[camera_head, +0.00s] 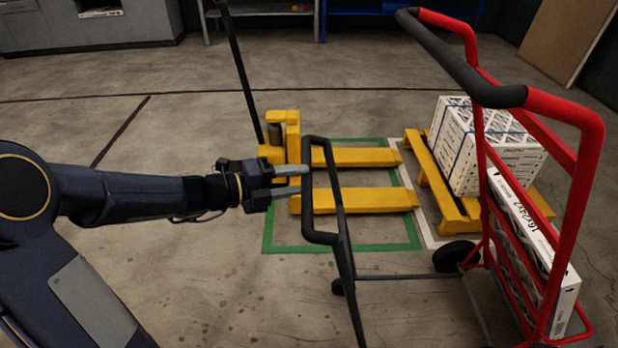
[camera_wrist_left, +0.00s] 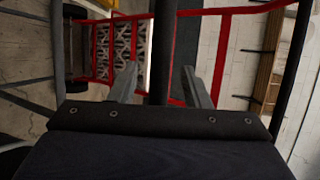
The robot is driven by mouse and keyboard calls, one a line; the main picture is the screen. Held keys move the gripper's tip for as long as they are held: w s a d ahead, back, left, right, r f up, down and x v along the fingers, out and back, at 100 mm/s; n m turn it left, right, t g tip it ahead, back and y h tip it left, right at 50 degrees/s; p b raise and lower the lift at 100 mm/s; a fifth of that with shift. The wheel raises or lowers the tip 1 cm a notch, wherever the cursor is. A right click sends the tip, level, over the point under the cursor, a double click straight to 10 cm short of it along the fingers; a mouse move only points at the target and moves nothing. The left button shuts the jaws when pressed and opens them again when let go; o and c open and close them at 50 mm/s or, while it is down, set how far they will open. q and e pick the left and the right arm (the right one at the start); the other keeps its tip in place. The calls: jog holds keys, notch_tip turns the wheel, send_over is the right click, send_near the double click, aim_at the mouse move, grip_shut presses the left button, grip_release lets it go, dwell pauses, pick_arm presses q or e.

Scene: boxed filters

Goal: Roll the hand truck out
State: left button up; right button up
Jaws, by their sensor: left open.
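The hand truck has a tall red frame (camera_head: 590,160) with a black grip, and stands at the right of the head view. Its red bars (camera_wrist_left: 218,60) also cross the left wrist view. A black looped handle (camera_head: 321,238) rises on its near left side; I cannot tell how it joins the red frame. My left gripper (camera_head: 291,180) is open, its fingertips at the upright bar of this loop. In the left wrist view, the black bar (camera_wrist_left: 160,50) shows between the two fingers and nothing is gripped. My right gripper is out of view.
A white boxed filter (camera_head: 560,300) stands in the red frame. A yellow pallet jack (camera_head: 355,200) sits in a green floor outline behind the loop. Strapped filter boxes (camera_head: 480,150) stand on a yellow pallet (camera_head: 425,160). The floor (camera_head: 230,295) at front left is clear.

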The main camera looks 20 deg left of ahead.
aim_at(307, 179)
pick_arm(q)
jog(key=shift+b+x, duration=0.35)
jog(key=shift+x, duration=1.35)
jog(key=shift+c, duration=0.2)
grip_shut()
